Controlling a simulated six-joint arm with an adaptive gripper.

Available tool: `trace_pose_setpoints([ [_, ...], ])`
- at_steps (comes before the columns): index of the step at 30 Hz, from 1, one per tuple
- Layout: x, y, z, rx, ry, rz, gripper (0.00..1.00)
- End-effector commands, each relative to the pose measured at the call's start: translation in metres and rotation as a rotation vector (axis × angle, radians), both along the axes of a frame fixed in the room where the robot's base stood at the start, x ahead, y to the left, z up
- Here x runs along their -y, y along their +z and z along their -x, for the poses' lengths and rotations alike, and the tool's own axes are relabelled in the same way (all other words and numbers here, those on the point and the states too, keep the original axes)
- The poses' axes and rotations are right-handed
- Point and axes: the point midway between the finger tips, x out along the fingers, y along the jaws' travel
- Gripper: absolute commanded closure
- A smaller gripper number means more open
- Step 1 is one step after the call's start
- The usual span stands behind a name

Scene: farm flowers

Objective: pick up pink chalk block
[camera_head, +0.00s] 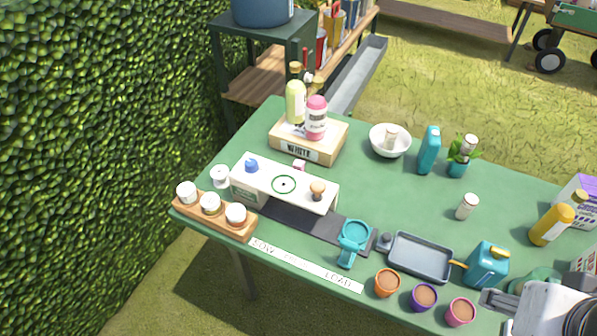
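A small pale pink block (300,165), which may be the pink chalk block, shows just behind the white box (275,187) on the green table (375,195). The box hides part of it, and it is too small to make out clearly. My gripper (493,300) is at the lower right, beside the teal can and the pots, far from the block. Its fingers are small in the picture, so I cannot tell if they are open or shut.
A wooden stand (300,146) with bottles is behind the block. A white bowl (390,142) holds a small jar. A rack of jars (212,216), a teal scale-like object (353,240), a grey tray (419,258) and several pots line the front.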

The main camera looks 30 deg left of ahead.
Motion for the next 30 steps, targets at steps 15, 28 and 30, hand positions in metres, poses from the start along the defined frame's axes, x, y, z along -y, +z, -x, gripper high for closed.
trace_pose_setpoints([
  [15, 0.0, 0.001, -0.001, 0.002, 0.0, 0.001, 0.72],
  [28, 0.017, 0.025, -0.067, 0.097, 0.013, 0.093, 0.72],
  [30, 0.02, 0.031, -0.086, 0.127, 0.021, 0.118, 0.72],
])
